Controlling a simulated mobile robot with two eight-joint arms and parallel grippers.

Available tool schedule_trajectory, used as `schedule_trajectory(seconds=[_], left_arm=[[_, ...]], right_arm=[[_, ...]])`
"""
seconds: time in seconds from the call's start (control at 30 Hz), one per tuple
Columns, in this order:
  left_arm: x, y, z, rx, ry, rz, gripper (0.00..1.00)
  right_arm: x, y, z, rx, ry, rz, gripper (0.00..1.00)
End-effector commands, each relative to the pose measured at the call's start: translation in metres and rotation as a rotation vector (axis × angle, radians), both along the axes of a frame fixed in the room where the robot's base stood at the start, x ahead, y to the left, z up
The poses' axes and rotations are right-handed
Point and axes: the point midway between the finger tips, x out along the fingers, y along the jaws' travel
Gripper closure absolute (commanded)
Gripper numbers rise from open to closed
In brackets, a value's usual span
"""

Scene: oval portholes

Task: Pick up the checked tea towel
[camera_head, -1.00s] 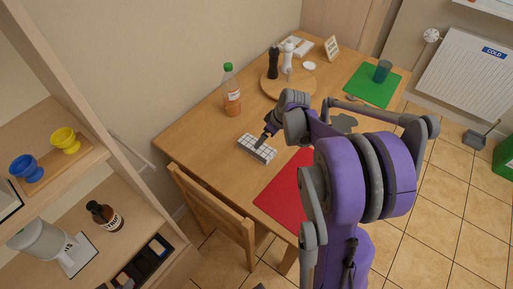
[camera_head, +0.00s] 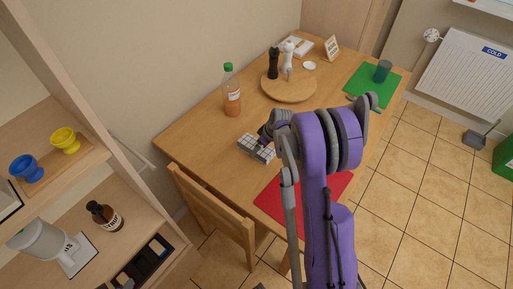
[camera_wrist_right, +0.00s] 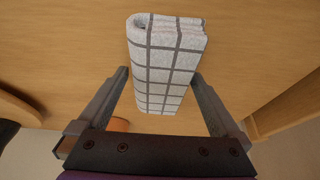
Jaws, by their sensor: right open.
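The checked tea towel (camera_head: 251,145) is white with dark grey lines, folded into a block on the wooden table. In the right wrist view the towel (camera_wrist_right: 165,55) fills the upper middle, with its near end between the fingers. My right gripper (camera_wrist_right: 160,82) is open, one finger on each side of the towel, with a gap on each side. In the head view my right arm reaches over the table and its wrist hides part of the towel; the fingertips are hidden there. My left gripper is in neither view.
A bottle with a green cap (camera_head: 231,90) stands behind the towel. A red mat (camera_head: 268,199) lies in front, partly behind my arm. A round board (camera_head: 289,90) with two mills is farther back. A chair (camera_head: 214,208) stands at the near table edge.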

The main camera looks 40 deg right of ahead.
Motion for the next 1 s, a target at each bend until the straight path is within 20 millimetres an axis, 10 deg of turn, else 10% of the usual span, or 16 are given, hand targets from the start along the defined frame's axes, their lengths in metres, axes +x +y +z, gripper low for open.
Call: schedule_trajectory(seconds=[0.23, 0.6, 1.0], left_arm=[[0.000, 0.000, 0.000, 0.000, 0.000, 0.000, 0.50], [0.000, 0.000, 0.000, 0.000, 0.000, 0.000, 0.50], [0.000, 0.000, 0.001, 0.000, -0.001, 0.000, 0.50]], right_arm=[[0.000, 0.000, -0.001, 0.000, 0.000, 0.000, 0.02], [0.000, 0.000, -0.001, 0.000, 0.000, 0.000, 0.67], [0.000, 0.000, 0.020, -0.001, 0.000, 0.000, 0.67]])
